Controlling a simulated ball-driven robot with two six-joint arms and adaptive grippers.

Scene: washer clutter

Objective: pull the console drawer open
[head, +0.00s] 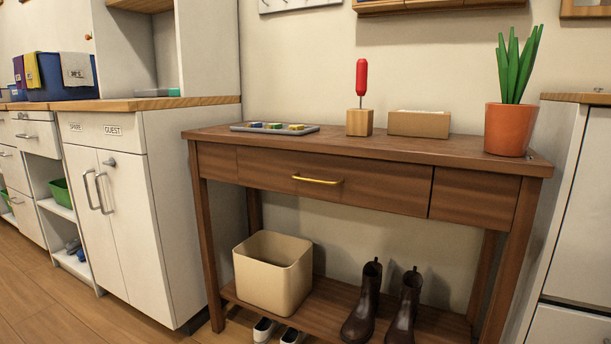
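The wooden console (460,150) stands against the wall in the middle and right of the head view. Its drawer (375,194) is a wide brown front below the top, and it sits flush with the frame, closed. A brass bar handle (318,180) is fixed at the middle of the drawer front, with nothing on it. Neither of my grippers shows in the head view, so their place and state are hidden.
On the console top are a grey tray (242,128), a wooden block (360,122) with a red-handled tool, a box (419,124) and a potted plant (507,130). A beige bin (272,275) and brown boots (362,305) stand on the lower shelf. White cabinets flank the console.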

